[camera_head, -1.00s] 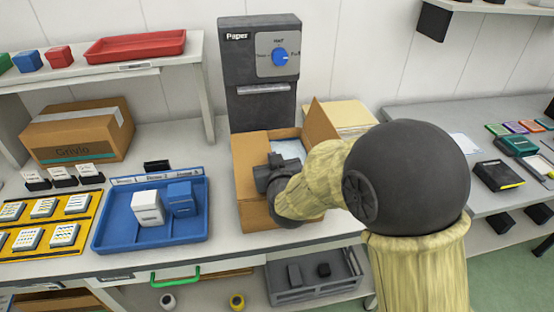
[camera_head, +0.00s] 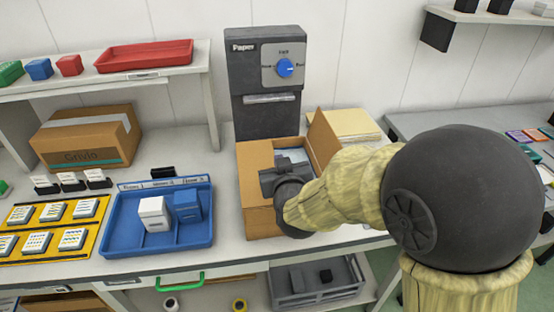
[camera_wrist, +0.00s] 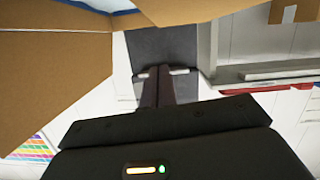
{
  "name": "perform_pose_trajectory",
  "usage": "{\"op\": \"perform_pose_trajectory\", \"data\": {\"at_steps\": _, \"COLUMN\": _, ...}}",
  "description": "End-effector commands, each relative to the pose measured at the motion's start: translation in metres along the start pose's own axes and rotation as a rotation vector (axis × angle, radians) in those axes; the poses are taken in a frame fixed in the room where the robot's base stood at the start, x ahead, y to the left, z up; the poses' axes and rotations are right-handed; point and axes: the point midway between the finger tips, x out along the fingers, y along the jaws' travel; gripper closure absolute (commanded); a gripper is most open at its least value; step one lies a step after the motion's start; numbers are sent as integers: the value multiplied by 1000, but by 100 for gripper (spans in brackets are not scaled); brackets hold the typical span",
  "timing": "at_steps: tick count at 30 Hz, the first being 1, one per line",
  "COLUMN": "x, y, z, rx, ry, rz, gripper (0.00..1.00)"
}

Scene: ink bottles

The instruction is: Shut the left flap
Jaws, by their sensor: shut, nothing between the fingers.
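The open cardboard box (camera_head: 262,222) stands on the table in front of the paper dispenser. The right flap (camera_head: 322,140) stands up. Something pale (camera_head: 293,155) shows inside. My gripper (camera_head: 268,182) is over the near part of the box, close to the left flap; I cannot tell whether they touch. In the wrist view my gripper (camera_wrist: 158,82) is shut and empty, with a cardboard panel (camera_wrist: 55,60) to its left.
The dark paper dispenser (camera_head: 265,80) with a blue knob rises behind the box. A blue tray (camera_head: 120,240) with a white and a blue box is on the left. A paper stack (camera_head: 355,123) lies behind the right flap. A grey crate (camera_head: 310,285) is below.

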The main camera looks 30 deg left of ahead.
Motion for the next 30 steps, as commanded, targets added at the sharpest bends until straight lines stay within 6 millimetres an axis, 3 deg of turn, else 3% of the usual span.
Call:
{"op": "perform_pose_trajectory", "data": {"at_steps": 6, "x": -40, "y": 0, "z": 0, "rx": 0, "ry": 3, "rz": -2, "gripper": 100}}
{"op": "perform_pose_trajectory", "data": {"at_steps": 12, "x": -62, "y": 1, "z": 0, "rx": 0, "ry": 1, "rz": -1, "gripper": 100}}
{"op": "perform_pose_trajectory", "data": {"at_steps": 30, "x": -65, "y": 1, "z": 0, "rx": 0, "ry": 1, "rz": -1, "gripper": 100}}
